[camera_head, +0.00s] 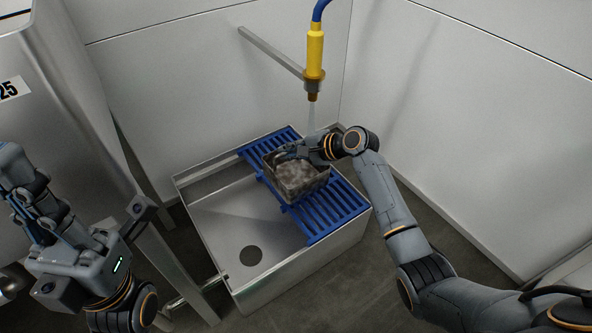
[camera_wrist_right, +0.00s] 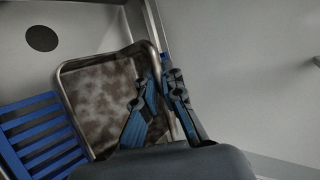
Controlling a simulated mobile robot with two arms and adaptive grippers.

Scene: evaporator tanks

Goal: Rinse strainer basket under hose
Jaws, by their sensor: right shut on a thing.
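The strainer basket (camera_head: 298,180) is a square metal basket with brown, mottled dirt inside. It is at the blue slatted rack over the sink; I cannot tell whether it touches the slats. My right gripper (camera_head: 301,152) is shut on its far rim. In the right wrist view, the fingers (camera_wrist_right: 158,72) straddle the wall of the basket (camera_wrist_right: 100,98). The hose's yellow nozzle (camera_head: 315,52) hangs above, and a thin water stream (camera_head: 311,116) falls toward my right gripper. The stream's lower end is hidden there. My left gripper (camera_head: 35,205) is at the left; its fingertips are unclear.
The metal sink (camera_head: 225,215) has a round drain (camera_head: 251,256) and an open basin left of the blue rack (camera_head: 330,212). A metal bar (camera_head: 268,50) juts from the wall beside the nozzle. A steel tank (camera_head: 45,85) stands at left. Walls close off the back and right.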

